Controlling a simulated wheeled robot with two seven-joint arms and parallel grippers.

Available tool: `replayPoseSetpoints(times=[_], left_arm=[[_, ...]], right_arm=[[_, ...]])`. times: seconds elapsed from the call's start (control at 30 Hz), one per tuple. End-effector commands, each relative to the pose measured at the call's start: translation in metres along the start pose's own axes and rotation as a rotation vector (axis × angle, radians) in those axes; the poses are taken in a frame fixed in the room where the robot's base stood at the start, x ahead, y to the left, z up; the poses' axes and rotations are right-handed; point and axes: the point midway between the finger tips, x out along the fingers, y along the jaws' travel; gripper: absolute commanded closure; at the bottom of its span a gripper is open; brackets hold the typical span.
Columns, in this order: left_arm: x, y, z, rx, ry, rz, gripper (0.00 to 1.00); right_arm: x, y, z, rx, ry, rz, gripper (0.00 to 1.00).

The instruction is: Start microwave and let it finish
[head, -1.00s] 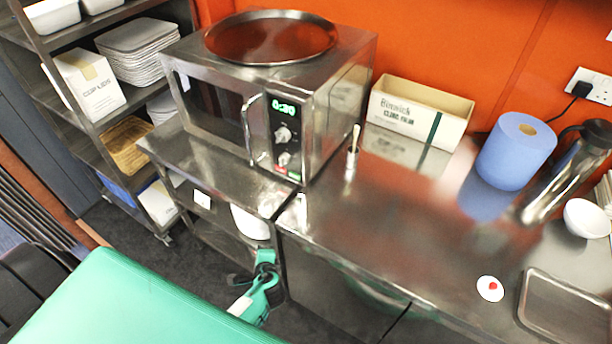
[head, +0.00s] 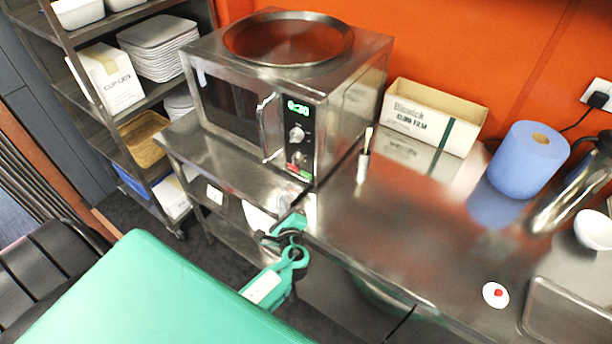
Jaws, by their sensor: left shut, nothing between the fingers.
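The steel microwave (head: 340,115) stands on the steel counter at the back centre, with its door (head: 228,105) closed. Its green display (head: 298,108) seems to read 0:30. Below are knobs (head: 297,134), a red button (head: 292,167) and a green button (head: 305,175). I cannot tell from the dark window whether it is running. My left gripper (head: 292,218) is shut and empty, in front of and below the microwave near the counter's front edge, apart from the buttons. Its fingertips are small and hard to make out. My right gripper is not in view.
A round steel tray (head: 288,42) lies on the microwave. To its right on the counter (head: 400,225) are a small holder (head: 363,165), a film carton (head: 432,118) and a blue paper roll (head: 527,160). A shelf rack stands at left. The counter's middle is clear.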

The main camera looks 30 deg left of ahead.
Motion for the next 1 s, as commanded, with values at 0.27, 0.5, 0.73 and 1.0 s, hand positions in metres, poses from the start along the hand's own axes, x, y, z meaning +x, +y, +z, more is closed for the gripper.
replayPoseSetpoints(times=[0.27,0.5,0.73,1.0], left_arm=[[0.015,-0.010,-0.011,-0.002,-0.001,0.000,1.00],[0.039,-0.028,-0.029,-0.004,0.000,0.000,1.00],[0.056,-0.039,-0.042,-0.003,0.000,0.000,1.00],[0.061,-0.044,-0.045,-0.001,0.000,0.001,1.00]], right_arm=[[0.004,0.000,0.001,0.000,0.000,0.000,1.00],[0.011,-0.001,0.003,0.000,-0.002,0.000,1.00],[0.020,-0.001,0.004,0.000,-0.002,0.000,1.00],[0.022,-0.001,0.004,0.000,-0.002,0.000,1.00]])
